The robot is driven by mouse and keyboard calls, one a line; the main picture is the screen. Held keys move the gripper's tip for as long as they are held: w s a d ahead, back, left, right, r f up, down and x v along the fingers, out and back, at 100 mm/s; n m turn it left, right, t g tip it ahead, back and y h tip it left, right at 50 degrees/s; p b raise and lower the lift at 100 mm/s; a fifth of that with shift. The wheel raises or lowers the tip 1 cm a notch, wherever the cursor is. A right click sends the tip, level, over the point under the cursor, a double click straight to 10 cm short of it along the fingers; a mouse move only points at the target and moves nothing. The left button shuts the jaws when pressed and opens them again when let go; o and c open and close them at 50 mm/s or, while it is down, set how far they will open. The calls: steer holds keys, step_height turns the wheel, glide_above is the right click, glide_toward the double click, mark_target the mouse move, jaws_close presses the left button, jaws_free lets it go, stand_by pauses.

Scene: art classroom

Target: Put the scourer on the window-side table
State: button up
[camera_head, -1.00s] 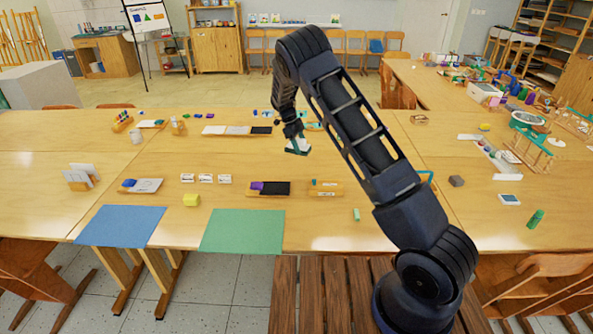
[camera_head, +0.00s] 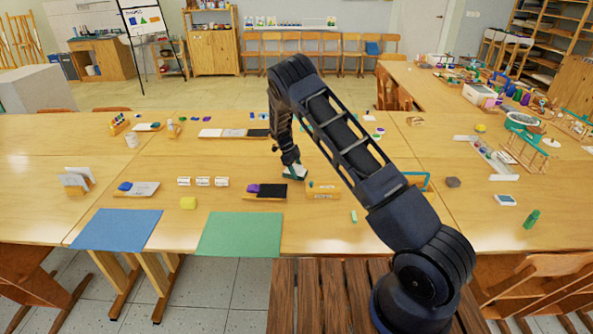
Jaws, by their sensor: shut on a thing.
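My gripper (camera_head: 291,163) is shut on a small white and dark green block (camera_head: 296,173), which looks like the scourer. The gripper points down over the middle of the long wooden table (camera_head: 330,225), just behind a black and purple tray and a small wooden block. The held piece is at or very near the tabletop; I cannot tell whether it touches. The fingers are small and partly hidden by the wrist. Which table is the window-side one cannot be told, as no window shows.
Near the gripper are the black and purple tray (camera_head: 265,192) and the wooden block (camera_head: 323,189). A blue mat (camera_head: 116,230) and a green mat (camera_head: 240,234) lie at the front edge. A side table (camera_head: 440,92) at the right is crowded. Bare wood lies left of the gripper.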

steer(key=o, duration=1)
steer(key=shift+f, duration=0.1)
